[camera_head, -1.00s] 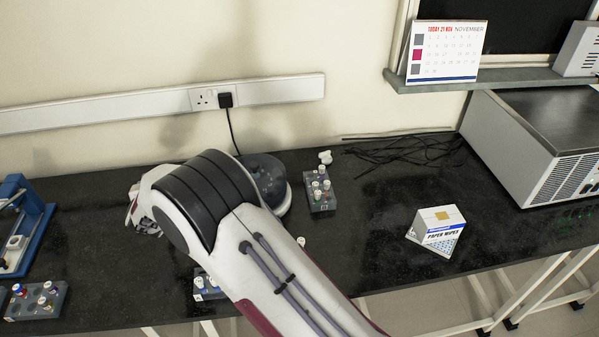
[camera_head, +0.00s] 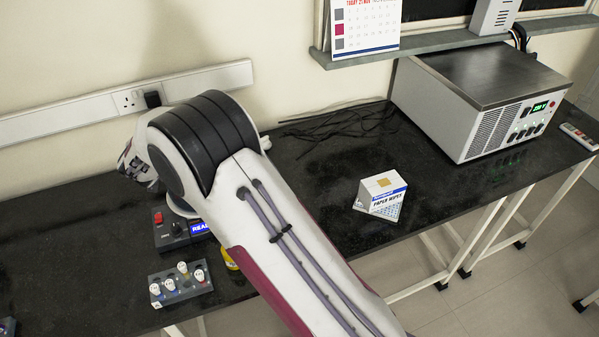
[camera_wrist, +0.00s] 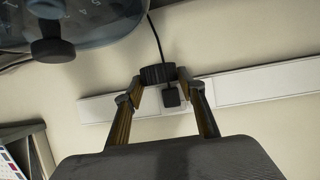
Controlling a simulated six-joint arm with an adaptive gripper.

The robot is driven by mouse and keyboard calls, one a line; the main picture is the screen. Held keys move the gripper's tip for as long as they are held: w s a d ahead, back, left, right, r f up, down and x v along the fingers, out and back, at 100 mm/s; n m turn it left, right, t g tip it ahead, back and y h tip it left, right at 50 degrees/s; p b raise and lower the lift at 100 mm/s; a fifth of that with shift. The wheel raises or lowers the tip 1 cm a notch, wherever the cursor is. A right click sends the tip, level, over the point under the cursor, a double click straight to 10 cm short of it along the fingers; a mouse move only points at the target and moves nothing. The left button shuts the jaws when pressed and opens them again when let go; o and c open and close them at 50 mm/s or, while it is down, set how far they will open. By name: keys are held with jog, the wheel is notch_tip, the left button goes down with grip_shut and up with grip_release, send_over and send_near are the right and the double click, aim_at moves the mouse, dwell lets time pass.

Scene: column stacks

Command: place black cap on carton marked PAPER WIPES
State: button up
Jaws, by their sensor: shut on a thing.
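The carton marked PAPER WIPES (camera_head: 382,200) is a white and blue box with a tan patch on top. It stands upright on the dark bench, right of my arm in the head view, with a white patterned flat thing showing at its base. The black cap (camera_wrist: 158,73) is a short ridged dark disc in the wrist view. My gripper (camera_wrist: 159,78) is shut on it, one finger on each side. In the head view my arm hides the cap and the fingertips. The gripper is well left of the carton there.
A grey rack with white-capped vials (camera_head: 180,284) and a device with a lit display (camera_head: 188,229) stand left of my arm. A large instrument box (camera_head: 480,100) and black cables (camera_head: 340,128) lie behind the carton. A clear round vessel with a black knob (camera_wrist: 53,50) shows in the wrist view.

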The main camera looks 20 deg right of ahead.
jog(key=s+d+r+m+g+h, duration=0.1)
jog(key=s+d+r+m+h, duration=0.1)
jog(key=d, duration=0.9)
jog(key=s+d+r+m+g+h, duration=0.1)
jog(key=s+d+m+h, duration=0.2)
jog(key=d, duration=0.8)
jog(key=s+d+r+m+g+h, duration=0.1)
jog(key=s+d+r+m+h, duration=0.1)
jog(key=d, duration=1)
jog(key=m+g+h, duration=0.4)
jog(key=m+g, duration=0.2)
jog(key=m, duration=0.1)
send_over(380, 185)
jog(key=shift+f, duration=0.75)
jog(key=shift+f, duration=0.15)
jog(key=shift+f, duration=2.8)
jog(key=shift+f, duration=0.1)
jog(key=shift+f, duration=1.95)
